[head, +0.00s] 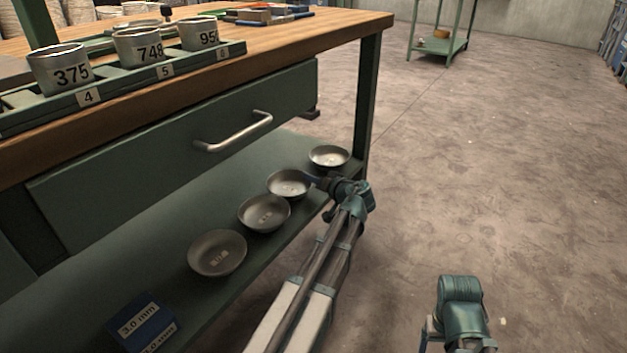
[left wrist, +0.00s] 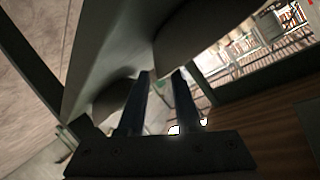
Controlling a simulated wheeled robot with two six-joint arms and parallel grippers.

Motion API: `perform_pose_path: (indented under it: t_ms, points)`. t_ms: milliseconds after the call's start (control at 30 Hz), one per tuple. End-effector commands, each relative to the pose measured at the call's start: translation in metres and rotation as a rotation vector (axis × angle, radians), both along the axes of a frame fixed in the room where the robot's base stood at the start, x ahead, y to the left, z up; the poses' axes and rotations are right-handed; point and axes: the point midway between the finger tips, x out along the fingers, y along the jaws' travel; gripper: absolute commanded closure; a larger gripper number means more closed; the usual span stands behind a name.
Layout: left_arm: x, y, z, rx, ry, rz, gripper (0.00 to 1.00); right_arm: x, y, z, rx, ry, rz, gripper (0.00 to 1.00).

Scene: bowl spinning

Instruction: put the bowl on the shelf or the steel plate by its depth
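Several shallow grey metal bowls stand in a row on the green lower shelf (head: 165,268) under the workbench: a near one (head: 218,254), then a second (head: 264,212), a third (head: 288,183) and a far one (head: 329,156). My left gripper (head: 316,182) is at the right edge of the third bowl, in front of the far one. In the left wrist view its two fingers (left wrist: 163,74) stand apart, with nothing seen gripped between them. Dark bowl undersides show close by there. My right arm's wrist shows at the lower right, but its fingers do not.
A blue block (head: 143,322) marked 3.0 mm is at the shelf's near end. Above is a green drawer with a steel handle (head: 233,132). Numbered cups (head: 60,70) stand in a green rack on the wooden bench top.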

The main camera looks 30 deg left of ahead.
Motion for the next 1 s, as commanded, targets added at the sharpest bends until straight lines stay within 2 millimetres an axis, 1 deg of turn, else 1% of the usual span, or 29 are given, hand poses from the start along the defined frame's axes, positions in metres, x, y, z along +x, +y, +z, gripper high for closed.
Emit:
perform_pose_path:
  t_ms: [167, 267, 367, 700, 833, 1000]
  points:
    - [0.0, 0.0, 0.0, 0.0, 0.0, 0.0, 0.67, 0.0, 0.0, 0.001, 0.0, 0.0, 0.0, 0.18]
    - [0.0, 0.0, 0.006, 0.0, 0.0, 0.0, 0.67, 0.0, 0.0, 0.006, 0.0, 0.0, 0.0, 0.18]
    - [-0.007, -0.012, 0.01, 0.0, 0.0, -0.002, 0.67, 0.0, 0.0, 0.01, 0.0, 0.0, 0.0, 0.18]
    - [-0.038, -0.071, 0.033, 0.0, 0.0, -0.004, 0.67, 0.0, 0.0, 0.033, 0.0, 0.0, 0.0, 0.18]
    - [-0.046, -0.087, 0.038, 0.0, 0.0, -0.003, 0.67, 0.0, 0.0, 0.038, 0.0, 0.0, 0.0, 0.18]
    - [-0.052, -0.098, 0.041, 0.001, -0.001, -0.001, 0.67, 0.0, 0.0, 0.041, 0.0, 0.0, 0.0, 0.18]
